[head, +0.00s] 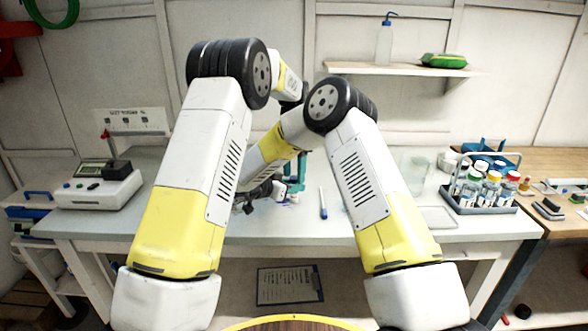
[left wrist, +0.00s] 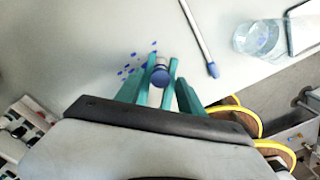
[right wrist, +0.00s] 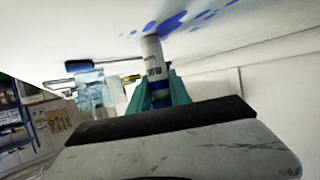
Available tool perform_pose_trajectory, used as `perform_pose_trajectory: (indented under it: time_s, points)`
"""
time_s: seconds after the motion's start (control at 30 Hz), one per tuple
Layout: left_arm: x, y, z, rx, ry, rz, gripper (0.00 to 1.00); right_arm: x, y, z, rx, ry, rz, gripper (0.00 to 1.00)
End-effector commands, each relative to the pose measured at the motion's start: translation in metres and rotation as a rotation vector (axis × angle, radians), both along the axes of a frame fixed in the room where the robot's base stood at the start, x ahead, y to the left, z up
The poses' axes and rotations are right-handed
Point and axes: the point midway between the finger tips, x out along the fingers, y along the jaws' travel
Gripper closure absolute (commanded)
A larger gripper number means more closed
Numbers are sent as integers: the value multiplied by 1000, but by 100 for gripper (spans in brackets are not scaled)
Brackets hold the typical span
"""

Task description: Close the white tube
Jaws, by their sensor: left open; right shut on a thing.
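The white tube (right wrist: 153,58), with dark print on its side and a blue part at one end, stands between the teal fingers of my right gripper (right wrist: 160,95), which is shut on it. In the left wrist view, a round blue end with a pale rim, probably the tube's cap (left wrist: 160,75), shows between the teal fingers of my left gripper (left wrist: 157,80). The left gripper is open around it. I cannot tell whether the cap is seated.
Blue spots (left wrist: 130,68) lie on the table beside the tube. A blue-white pen (head: 323,204) and a glass beaker (head: 415,170) are to the right. A bottle rack (head: 480,208) stands at the table's right end, and a grey instrument (head: 98,190) at the left.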

Motion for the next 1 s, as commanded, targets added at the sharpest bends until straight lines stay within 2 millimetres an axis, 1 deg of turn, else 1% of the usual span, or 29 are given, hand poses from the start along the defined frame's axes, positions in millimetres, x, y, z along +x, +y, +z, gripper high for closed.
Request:
perform_pose_trajectory:
  time_s: [0.1,0.17,0.2,0.33,0.57,0.6,0.67,0.7,1.0]
  points:
    - [0,0,0,0,0,0,54,0,0,0,0,0,0,100]
    - [0,0,0,0,0,0,66,0,0,0,0,0,0,100]
    - [0,0,0,0,0,0,74,0,0,0,0,0,0,100]
    - [0,0,0,0,0,0,100,0,0,0,0,0,0,100]
    - [0,0,1,0,-1,0,100,0,0,0,0,0,-1,100]
    - [0,0,1,0,-1,0,73,0,0,0,0,0,-1,100]
    - [0,0,1,0,-1,0,61,0,0,0,0,0,-1,100]
    - [0,0,1,0,-1,0,53,0,0,0,0,0,-1,100]
    - [0,0,1,0,0,0,53,0,0,0,0,0,0,100]
